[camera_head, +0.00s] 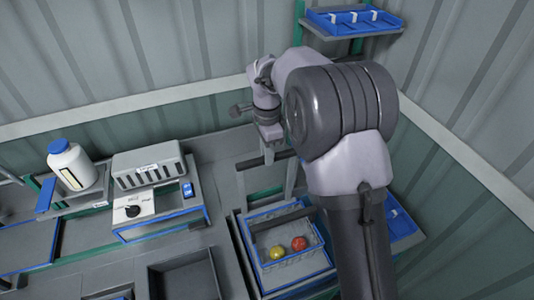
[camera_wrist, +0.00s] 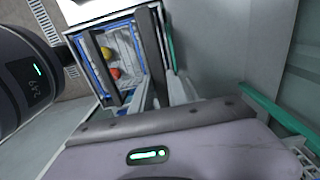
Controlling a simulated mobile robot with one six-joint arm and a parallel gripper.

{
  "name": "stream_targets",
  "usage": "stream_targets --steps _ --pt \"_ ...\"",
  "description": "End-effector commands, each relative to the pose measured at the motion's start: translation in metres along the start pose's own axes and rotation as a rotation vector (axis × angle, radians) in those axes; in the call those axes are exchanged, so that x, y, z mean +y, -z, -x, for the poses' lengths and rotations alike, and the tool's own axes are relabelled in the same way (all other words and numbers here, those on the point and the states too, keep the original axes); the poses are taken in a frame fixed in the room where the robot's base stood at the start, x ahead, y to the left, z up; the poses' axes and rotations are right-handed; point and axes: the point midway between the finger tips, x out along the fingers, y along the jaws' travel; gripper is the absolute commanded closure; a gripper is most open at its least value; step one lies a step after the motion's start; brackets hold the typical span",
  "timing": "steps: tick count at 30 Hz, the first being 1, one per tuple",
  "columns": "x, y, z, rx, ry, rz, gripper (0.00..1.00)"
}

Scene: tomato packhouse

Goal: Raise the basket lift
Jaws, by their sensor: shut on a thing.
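The lift basket (camera_head: 315,262), a grey tray with blue rims, stands at the lower middle of the head view with a yellow and a red tomato (camera_head: 299,243) in it. It also shows at the upper left of the wrist view (camera_wrist: 80,62). My gripper (camera_head: 268,152) is behind and above the basket, by the grey upright frame of the lift (camera_head: 292,178). It is shut on a part of the lift, seemingly its grey bar; the grip itself is mostly hidden by my arm. In the wrist view, dark bars stand in front of the basket.
A white bottle with a blue cap (camera_head: 72,165), a grey slotted box (camera_head: 149,167) and a control box with a black knob (camera_head: 133,211) stand at the left. An empty dark tray (camera_head: 185,275) is at the front. A blue shelf tray (camera_head: 352,20) is at the top right, near the walls.

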Motion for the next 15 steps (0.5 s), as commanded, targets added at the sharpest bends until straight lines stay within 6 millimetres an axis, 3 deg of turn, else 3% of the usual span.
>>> stream_targets --steps 7,8,10,11,15 --pt "-0.0032 0.0004 0.0054 0.002 0.013 0.0 1.0" --pt "-0.0032 0.0004 0.0055 0.002 0.013 0.0 0.76" --pt "-0.0029 0.0004 0.0052 0.002 0.012 0.0 0.62" --pt "-0.0028 0.0003 0.0049 0.001 0.012 0.0 0.58" --pt "-0.0022 0.0003 0.0037 0.001 0.009 0.0 0.58"
